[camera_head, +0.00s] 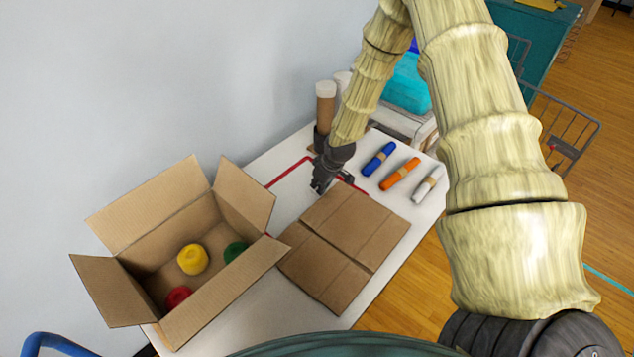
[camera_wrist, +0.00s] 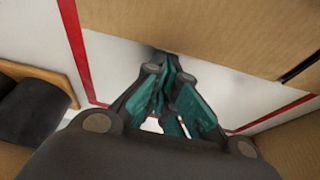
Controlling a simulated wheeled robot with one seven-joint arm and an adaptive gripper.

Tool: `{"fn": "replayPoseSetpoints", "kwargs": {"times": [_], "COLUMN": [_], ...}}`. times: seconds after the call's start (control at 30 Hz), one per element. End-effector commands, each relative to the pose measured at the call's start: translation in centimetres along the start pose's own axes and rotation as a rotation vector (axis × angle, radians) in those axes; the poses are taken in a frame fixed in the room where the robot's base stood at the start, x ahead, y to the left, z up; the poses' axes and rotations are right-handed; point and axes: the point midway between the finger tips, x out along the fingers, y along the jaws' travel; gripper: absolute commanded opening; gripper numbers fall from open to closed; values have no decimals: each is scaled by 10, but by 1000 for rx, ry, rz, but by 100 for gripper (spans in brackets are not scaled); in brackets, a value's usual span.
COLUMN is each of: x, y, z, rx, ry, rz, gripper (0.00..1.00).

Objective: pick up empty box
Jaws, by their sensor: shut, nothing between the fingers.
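An open cardboard box (camera_head: 135,291) stands at the left end of the table with its flaps spread. It holds a yellow roll (camera_head: 193,259), a green roll (camera_head: 235,251) and a red roll (camera_head: 178,296), so it is not empty. A flat-looking brown cardboard piece (camera_head: 345,238) with a dark seam lies to its right; I cannot tell if it is a folded box. My gripper (camera_head: 318,187) is shut and empty, pointing down by the cardboard's far left edge. The wrist view shows its teal fingers (camera_wrist: 166,88) together, with cardboard (camera_wrist: 245,35) beyond.
A red outline (camera_head: 289,172) marks the white table. Blue (camera_head: 379,159), orange (camera_head: 400,173) and grey (camera_head: 428,184) rolled bundles lie at the right. A wire cart (camera_head: 565,125) stands on the floor at right.

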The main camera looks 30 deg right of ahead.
Motion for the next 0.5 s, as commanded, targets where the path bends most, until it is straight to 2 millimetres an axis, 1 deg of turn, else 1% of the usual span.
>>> {"fn": "replayPoseSetpoints", "kwargs": {"times": [0.27,0.37,0.5], "x": [-1,-7,-18], "y": [0,0,0], "z": [3,17,49], "rx": [1,1,1], "ry": [-1,-2,-2], "rz": [0,-1,-1], "gripper": [0,0,0]}}
